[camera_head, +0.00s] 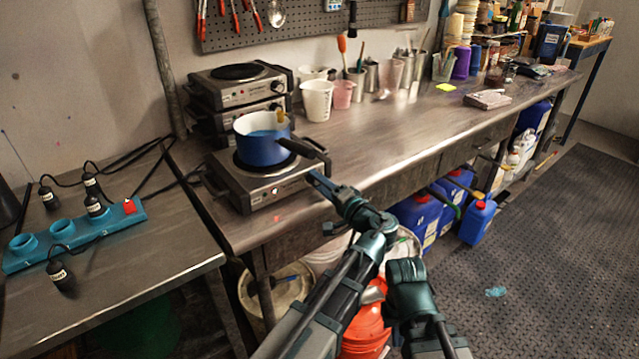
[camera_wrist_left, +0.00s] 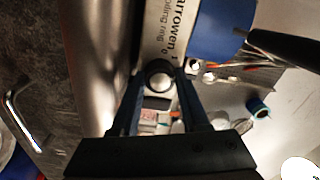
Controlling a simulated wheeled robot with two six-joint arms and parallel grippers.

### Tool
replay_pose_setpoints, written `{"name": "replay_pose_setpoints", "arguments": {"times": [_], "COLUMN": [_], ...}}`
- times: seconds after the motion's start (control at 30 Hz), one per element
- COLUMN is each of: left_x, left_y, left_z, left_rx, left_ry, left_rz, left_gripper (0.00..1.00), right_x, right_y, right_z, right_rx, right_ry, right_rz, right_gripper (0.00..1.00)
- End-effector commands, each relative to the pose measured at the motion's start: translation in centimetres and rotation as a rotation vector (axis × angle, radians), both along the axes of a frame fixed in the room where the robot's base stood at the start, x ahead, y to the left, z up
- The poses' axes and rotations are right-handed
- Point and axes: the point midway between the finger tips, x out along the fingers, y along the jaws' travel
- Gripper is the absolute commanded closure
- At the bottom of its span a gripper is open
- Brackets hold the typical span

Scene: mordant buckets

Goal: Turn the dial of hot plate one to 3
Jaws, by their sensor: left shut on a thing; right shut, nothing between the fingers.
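A steel hot plate (camera_head: 240,194) stands near the front left edge of the metal bench, with a blue pot (camera_head: 262,152) on its ring. My left gripper (camera_head: 314,178) is at the right end of its front panel. In the left wrist view, its fingers (camera_wrist_left: 163,95) are shut on the round dark dial (camera_wrist_left: 158,72), below printed lettering on the panel. My right gripper (camera_head: 406,275) is shut and empty, in front of the bench.
More hot plates (camera_head: 236,98) are stacked behind. The pot's dark handle (camera_head: 302,149) juts out above my left gripper. A teal power strip (camera_head: 75,236) with plugs lies on the left table. Jugs (camera_head: 317,100) stand at the back. Buckets and blue canisters (camera_head: 420,214) stand under the bench.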

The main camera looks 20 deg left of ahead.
Motion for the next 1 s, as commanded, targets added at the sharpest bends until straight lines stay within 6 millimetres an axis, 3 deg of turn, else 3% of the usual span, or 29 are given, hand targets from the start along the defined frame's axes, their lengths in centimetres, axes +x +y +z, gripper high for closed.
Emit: {"name": "replay_pose_setpoints", "arguments": {"times": [0.6,1.0], "left_x": [0.01,0.01], "left_y": [-0.07,-0.07], "left_z": [-0.05,-0.07], "left_rx": [0.336,0.456], "left_ry": [0.433,0.588], "left_rz": [-0.002,-0.002], "left_gripper": [1.0,1.0], "right_x": [0.0,0.0], "right_y": [0.0,0.0], "right_z": [-0.01,-0.02], "right_rx": [0.0,0.0], "right_ry": [0.0,0.0], "right_rz": [0.0,0.0], "right_gripper": [1.0,1.0]}}
